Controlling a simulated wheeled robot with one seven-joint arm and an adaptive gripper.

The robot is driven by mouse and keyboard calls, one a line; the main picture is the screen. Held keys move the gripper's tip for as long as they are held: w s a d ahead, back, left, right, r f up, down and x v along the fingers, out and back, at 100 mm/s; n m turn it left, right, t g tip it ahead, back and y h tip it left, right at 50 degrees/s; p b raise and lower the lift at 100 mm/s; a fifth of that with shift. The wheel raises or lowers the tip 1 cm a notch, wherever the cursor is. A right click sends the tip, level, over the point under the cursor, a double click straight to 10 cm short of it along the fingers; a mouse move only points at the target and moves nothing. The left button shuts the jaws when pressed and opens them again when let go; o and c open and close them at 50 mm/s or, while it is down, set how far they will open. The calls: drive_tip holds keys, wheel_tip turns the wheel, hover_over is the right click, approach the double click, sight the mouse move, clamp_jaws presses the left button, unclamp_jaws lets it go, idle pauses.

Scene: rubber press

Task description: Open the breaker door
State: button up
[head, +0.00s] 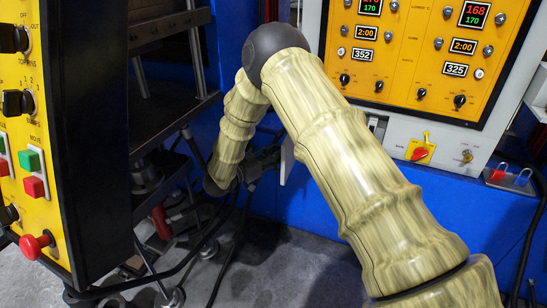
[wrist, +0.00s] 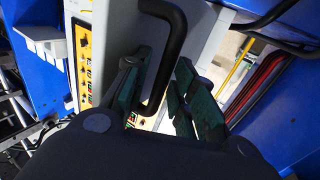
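In the wrist view a black bar handle (wrist: 178,45) stands out from a light grey panel (wrist: 118,28), which seems to be the breaker door. My gripper (wrist: 162,97) has its green-padded fingers apart. The lower part of the handle lies between them, closer to the left finger, with a gap to the right finger. I cannot tell whether the left pad touches it. In the head view my gripper (head: 262,163) is a small dark shape beside a pale panel edge (head: 287,160), partly behind my arm. The handle is hidden there. Whether the door is ajar is not clear.
A yellow control panel (head: 398,62) with lit displays is at the upper right, above a red rotary switch (head: 420,153). Cables hang near my gripper.

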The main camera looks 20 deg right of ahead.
drive_tip(key=shift+a+f, duration=0.1)
drive_tip(key=shift+a, duration=0.15)
drive_tip(key=shift+s+a, duration=0.15)
drive_tip(key=shift+a, duration=0.05)
drive_tip(key=v, duration=1.1)
drive_tip(key=shift+a, duration=0.2)
